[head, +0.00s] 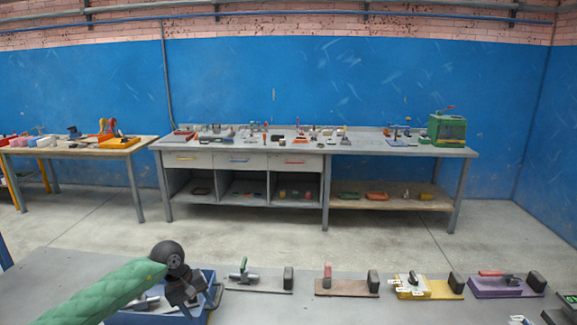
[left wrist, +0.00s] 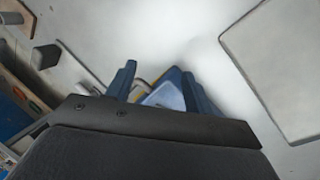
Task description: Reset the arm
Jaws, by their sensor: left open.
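My left arm, in a green sleeve, comes in from the lower left in the head view. Its dark left gripper (head: 187,292) hangs over the blue bin (head: 147,319) at the table's front left. In the left wrist view the two fingers of the left gripper (left wrist: 159,74) stand apart with a gap between them. A blue and pale object (left wrist: 166,94) shows behind that gap; I cannot tell what it is or how far away. No object is visibly held.
Several boards with handles and dark blocks line the near grey table, among them a yellow one (head: 428,287) and a purple one (head: 505,286). A long workbench (head: 400,151) and a wooden table (head: 80,152) stand beyond open floor (head: 270,222).

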